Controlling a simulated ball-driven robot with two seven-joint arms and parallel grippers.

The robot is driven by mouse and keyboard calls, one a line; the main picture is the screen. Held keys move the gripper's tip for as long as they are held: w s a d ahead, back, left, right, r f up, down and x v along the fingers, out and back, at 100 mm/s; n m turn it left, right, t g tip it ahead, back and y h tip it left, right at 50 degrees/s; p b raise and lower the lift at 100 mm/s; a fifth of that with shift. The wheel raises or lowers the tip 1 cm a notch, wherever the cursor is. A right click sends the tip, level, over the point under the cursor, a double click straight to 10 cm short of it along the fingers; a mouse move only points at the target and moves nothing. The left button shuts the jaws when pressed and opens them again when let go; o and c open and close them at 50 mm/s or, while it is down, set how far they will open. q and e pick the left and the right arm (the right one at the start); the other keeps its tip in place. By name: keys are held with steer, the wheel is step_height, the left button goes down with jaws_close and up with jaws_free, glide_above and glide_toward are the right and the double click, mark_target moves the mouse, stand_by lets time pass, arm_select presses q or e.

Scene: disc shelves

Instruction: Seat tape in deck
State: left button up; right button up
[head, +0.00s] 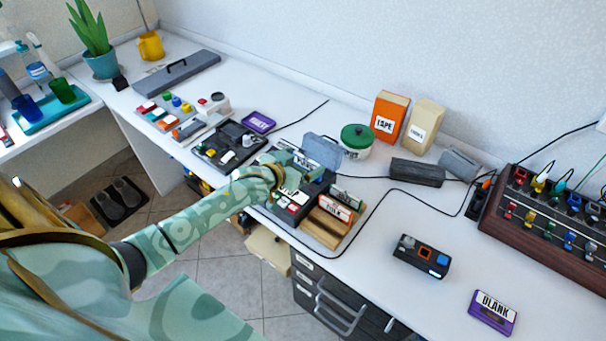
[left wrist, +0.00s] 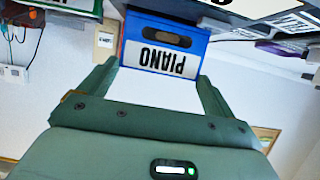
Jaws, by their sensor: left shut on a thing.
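The blue tape labelled PIANO (left wrist: 163,45) sits between the fingers of my left gripper (left wrist: 160,85) in the left wrist view, its lettering upside down. In the head view my left gripper (head: 284,168) is shut over the dark deck (head: 318,184) on the bench, and it hides most of the tape. A grey-blue panel (head: 322,151) stands raised at the deck's back. Coloured buttons show on the deck's front. I cannot tell whether the tape touches the deck. My right gripper is not in view.
A wooden rack (head: 322,228) with labelled tapes stands right of the deck. A purple BLANK tape (head: 493,312) and a small black device (head: 421,257) lie further right. A green-lidded tub (head: 356,141) stands behind. A black cable crosses the bench; the right front is mostly clear.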

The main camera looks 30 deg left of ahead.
arm_select(q)
step_height(320, 180, down, 4)
steer(key=shift+r+b, duration=0.2)
steer(key=shift+b, duration=0.5)
steer(key=shift+f, duration=0.1)
steer(key=o, duration=0.7)
steer(key=shift+r, duration=0.25)
steer(key=p+v, duration=0.4)
steer(key=v, duration=0.8)
steer(key=shift+s+d+f+p, duration=0.1)
steer(key=shift+p, duration=0.25)
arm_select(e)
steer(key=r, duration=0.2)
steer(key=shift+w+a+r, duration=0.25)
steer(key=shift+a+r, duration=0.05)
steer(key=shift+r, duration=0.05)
